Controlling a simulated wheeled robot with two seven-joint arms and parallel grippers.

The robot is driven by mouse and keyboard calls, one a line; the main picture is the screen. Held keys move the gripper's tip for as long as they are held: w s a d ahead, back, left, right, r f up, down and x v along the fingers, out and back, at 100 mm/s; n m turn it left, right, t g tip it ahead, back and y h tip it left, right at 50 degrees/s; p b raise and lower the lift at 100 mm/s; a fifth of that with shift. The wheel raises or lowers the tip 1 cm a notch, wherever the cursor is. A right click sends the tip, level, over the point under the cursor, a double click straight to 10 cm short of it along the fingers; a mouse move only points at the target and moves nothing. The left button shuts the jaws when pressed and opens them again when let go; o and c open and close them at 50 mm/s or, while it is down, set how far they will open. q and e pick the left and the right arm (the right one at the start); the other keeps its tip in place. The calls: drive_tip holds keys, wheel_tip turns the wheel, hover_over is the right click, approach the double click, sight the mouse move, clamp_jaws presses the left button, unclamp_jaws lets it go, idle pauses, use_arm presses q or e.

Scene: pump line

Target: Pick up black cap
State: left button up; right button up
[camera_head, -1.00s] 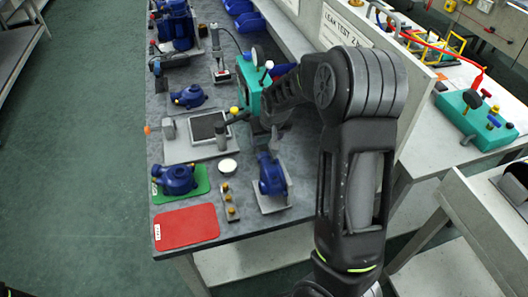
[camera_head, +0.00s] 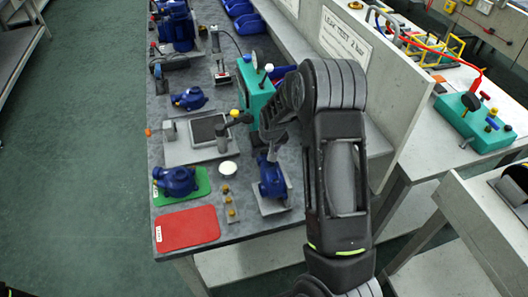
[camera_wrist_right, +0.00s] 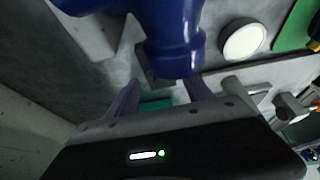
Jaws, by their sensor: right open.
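My right gripper (camera_head: 270,152) hangs over the bench just behind a blue pump body (camera_head: 271,178) on a grey plate. In the right wrist view its two fingers (camera_wrist_right: 161,96) are apart, with the blue pump's round port (camera_wrist_right: 175,50) close in front of them. I see nothing clearly held between them. I cannot make out a black cap for sure in either view; the gripper and the pump hide part of the bench there. My left gripper is not in view.
A white round dish (camera_head: 228,168) and a strip of brass fittings (camera_head: 230,203) lie left of the pump. A green mat (camera_head: 203,183) holds another blue pump; a red mat (camera_head: 187,229) is bare. A teal test box (camera_head: 256,88) stands behind the gripper.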

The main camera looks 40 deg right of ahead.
sight(265, 152)
drive_tip(key=shift+f, duration=0.2)
idle(0.5)
clamp_jaws()
idle(0.4)
drive_tip(key=shift+r, duration=0.1)
wheel_tip(265, 152, up, 10)
drive_tip(key=b, duration=0.1)
idle(0.4)
drive_tip(key=shift+w, duration=0.1)
idle(0.4)
